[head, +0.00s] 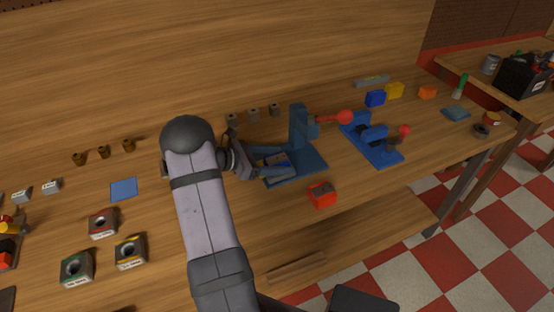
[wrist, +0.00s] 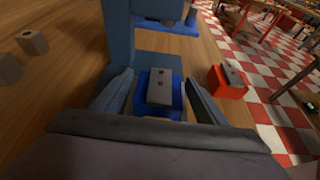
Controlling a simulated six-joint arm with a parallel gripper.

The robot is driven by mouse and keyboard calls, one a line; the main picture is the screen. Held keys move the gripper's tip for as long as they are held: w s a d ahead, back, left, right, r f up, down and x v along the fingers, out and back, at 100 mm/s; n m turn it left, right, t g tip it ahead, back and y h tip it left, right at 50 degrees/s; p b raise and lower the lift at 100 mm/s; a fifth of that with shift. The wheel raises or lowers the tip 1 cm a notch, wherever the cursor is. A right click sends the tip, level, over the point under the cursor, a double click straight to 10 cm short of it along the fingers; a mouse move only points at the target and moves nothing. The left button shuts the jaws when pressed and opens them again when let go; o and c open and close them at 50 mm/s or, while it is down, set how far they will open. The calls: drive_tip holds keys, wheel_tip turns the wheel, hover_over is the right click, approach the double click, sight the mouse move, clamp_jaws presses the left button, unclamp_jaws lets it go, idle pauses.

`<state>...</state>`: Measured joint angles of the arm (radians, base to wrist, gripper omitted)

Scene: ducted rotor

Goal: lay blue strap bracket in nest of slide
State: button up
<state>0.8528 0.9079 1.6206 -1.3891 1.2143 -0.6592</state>
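My gripper (wrist: 159,78) is open, with one finger on each side of a bright blue piece (wrist: 172,107). A grey plate with two small reddish spots (wrist: 160,88) lies on top of that piece. I take the pair to be the blue strap bracket, but cannot tell for sure. Gaps show between the fingers and the piece. In the head view the blue piece (head: 281,159) sits low on the dark blue base of an upright fixture (head: 299,125), partly hidden by my gripper (head: 285,160). I cannot make out the slide's nest clearly.
The fixture's post (wrist: 119,40) rises close to my left finger. A red block with a grey top (head: 322,195) stands near the table's front edge. A blue toggle clamp device (head: 372,145) stands to the right. Small grey blocks (head: 253,114) stand behind.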

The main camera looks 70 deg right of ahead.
drive_tip(key=shift+r, duration=0.1)
drive_tip(key=shift+r, duration=0.2)
drive_tip(key=shift+w+a, duration=0.2)
drive_tip(key=shift+w, duration=0.1)
drive_tip(key=b+v, duration=0.3)
drive_tip(key=v, duration=0.8)
drive_tip(key=shift+a+r, duration=0.15)
